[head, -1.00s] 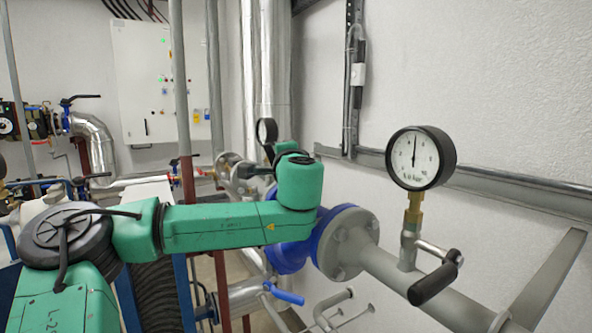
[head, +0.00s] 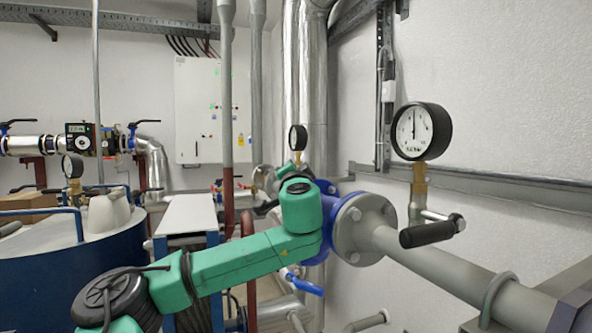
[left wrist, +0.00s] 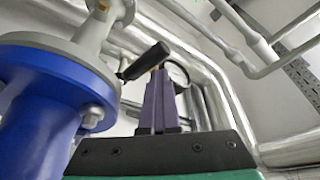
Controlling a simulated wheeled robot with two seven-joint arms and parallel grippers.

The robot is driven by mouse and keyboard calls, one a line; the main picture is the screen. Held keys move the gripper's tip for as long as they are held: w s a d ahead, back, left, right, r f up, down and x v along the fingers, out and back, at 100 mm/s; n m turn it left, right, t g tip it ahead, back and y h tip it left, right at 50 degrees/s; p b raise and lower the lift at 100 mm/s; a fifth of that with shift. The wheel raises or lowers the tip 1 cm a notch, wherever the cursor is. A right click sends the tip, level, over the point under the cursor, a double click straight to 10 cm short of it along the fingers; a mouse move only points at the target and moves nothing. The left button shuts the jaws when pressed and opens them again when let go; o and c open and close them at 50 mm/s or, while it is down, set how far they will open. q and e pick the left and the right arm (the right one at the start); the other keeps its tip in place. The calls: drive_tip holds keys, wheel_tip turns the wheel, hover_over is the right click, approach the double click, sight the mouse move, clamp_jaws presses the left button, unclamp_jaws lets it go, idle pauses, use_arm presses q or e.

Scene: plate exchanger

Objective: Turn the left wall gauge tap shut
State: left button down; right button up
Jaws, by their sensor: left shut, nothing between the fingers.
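The left wall gauge (head: 298,138) is small and far in the head view, above the pipe behind my left arm; its tap is hidden there. In the left wrist view a black tap handle (left wrist: 146,61) sticks out beside my left gripper (left wrist: 161,80). The purple fingers are together and empty, their tips close to the handle; I cannot tell whether they touch. A round gauge rim (left wrist: 178,73) shows just behind the fingertips. The nearer gauge (head: 421,131) stands at right, with its black-handled tap (head: 432,233) below. My right gripper is not in view.
A blue and grey flange (head: 360,229) sits on the thick pipe beside my left arm; a blue flange (left wrist: 45,110) is close in the left wrist view. A blue tank (head: 60,265) and a white cabinet (head: 198,110) stand at left. A blue lever (head: 305,287) hangs below the pipe.

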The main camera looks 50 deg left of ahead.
use_arm(q)
drive_tip(key=shift+s+a+f, duration=0.15)
drive_tip(key=shift+s+f, duration=0.05)
drive_tip(key=shift+f, duration=0.4)
drive_tip(key=shift+f+b, duration=0.1)
drive_tip(key=shift+b, duration=0.2)
drive_tip(key=shift+f, duration=0.25)
drive_tip(key=shift+f, duration=0.1)
drive_tip(key=shift+f+b, duration=0.2)
drive_tip(key=shift+b, duration=0.1)
drive_tip(key=r+b+v, duration=0.1)
drive_tip(key=b+v, duration=0.2)
drive_tip(key=v, duration=1.1)
drive_tip(key=shift+s+d+b, duration=0.25)
drive_tip(key=shift+d+b, duration=0.05)
drive_tip(key=shift+b, duration=0.1)
